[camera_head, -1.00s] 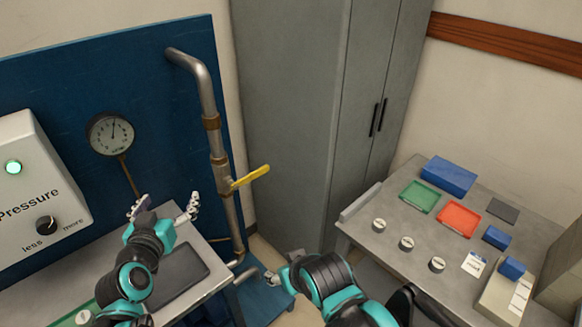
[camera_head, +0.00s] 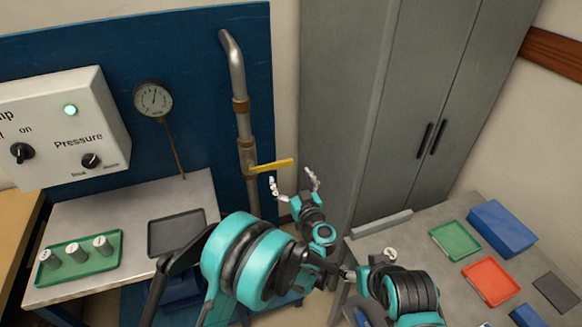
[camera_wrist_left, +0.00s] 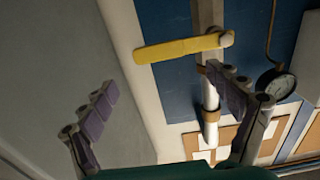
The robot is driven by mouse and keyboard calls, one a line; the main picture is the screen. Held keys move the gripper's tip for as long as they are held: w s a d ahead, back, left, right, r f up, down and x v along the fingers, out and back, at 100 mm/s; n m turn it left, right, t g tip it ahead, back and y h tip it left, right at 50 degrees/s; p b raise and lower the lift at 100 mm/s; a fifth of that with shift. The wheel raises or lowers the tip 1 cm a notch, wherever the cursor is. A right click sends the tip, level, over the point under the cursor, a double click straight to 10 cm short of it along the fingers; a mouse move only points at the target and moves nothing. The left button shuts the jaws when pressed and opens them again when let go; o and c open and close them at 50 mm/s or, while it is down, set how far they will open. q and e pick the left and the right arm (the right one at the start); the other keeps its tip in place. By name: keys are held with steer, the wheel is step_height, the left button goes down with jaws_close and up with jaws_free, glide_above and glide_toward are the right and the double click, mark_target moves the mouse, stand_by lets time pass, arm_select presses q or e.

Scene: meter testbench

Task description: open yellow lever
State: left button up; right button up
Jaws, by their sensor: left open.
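The yellow lever (camera_head: 272,165) sticks out to the right, nearly level, from a valve on the metal pipe (camera_head: 243,120) in the head view. My left gripper (camera_head: 295,188) is open, just below and to the right of the lever's free end, with its fingers pointing up. In the left wrist view the yellow lever (camera_wrist_left: 182,47) lies across the space beyond the open fingers of the left gripper (camera_wrist_left: 165,115). The fingers look apart from it and nothing is between them. My right arm shows at the lower right of the head view, but its fingertips cannot be made out clearly.
A grey cabinet (camera_head: 400,110) stands just right of the lever. A pressure gauge (camera_head: 153,99) and a control box (camera_head: 65,130) are on the left. A bench with a green tray (camera_head: 80,258) is below them. A table with trays (camera_head: 491,281) is at the right.

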mark_target(284, 166)
arm_select(q)
steer(key=b+x, duration=0.1)
steer(key=x, duration=0.4)
steer(key=shift+w+a, duration=0.15)
steer(key=shift+w, duration=0.2)
steer(key=shift+s+r, duration=0.1)
steer(key=shift+r, duration=0.1)
steer(key=c, duration=1.7)
